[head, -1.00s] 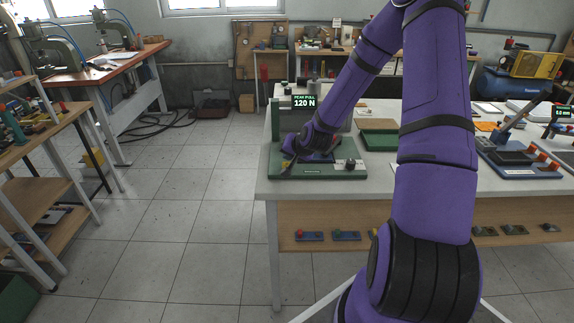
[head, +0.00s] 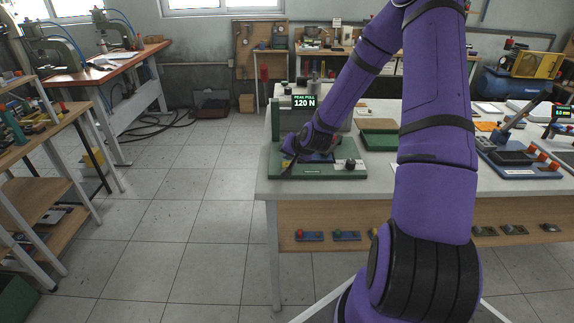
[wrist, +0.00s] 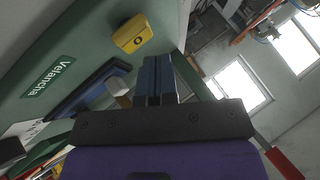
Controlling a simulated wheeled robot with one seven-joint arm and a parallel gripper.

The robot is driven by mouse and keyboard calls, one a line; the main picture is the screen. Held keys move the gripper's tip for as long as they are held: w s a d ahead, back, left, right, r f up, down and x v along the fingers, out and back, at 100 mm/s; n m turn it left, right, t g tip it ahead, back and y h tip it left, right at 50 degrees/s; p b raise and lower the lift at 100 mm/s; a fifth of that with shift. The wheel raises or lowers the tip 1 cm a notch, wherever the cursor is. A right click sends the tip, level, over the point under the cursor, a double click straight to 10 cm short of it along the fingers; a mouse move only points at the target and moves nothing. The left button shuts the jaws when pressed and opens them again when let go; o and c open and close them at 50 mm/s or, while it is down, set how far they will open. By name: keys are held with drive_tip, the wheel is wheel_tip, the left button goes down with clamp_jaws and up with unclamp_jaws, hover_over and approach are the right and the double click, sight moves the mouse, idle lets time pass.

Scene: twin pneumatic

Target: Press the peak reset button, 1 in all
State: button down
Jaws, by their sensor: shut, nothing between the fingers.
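A green pull tester (head: 325,173) stands at the near left corner of the white table, with a display (head: 304,101) reading "PEAK PULL 120 N". In the wrist view its green panel (wrist: 70,40) carries a yellow button (wrist: 133,35) with a dark ring mark. I cannot read a "peak reset" label. My gripper (wrist: 158,68) is shut and empty, its dark fingertips beside the yellow button, seemingly apart from it. In the head view my gripper (head: 290,157) is low over the left part of the tester's base and hides what lies under it.
A black knob (head: 350,164) stands on the base's right side. A dark blue bar (wrist: 88,92) and a pale block (wrist: 118,88) lie near my fingers. A green tray (head: 380,142) sits right of the tester. A blue fixture (head: 520,172) is farther right.

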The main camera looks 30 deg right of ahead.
idle(0.3)
drive_tip(key=shift+f, duration=0.4)
drive_tip(key=shift+f, duration=0.5)
idle(0.7)
drive_tip(key=shift+r, duration=0.95)
drive_tip(key=shift+r, duration=2.5)
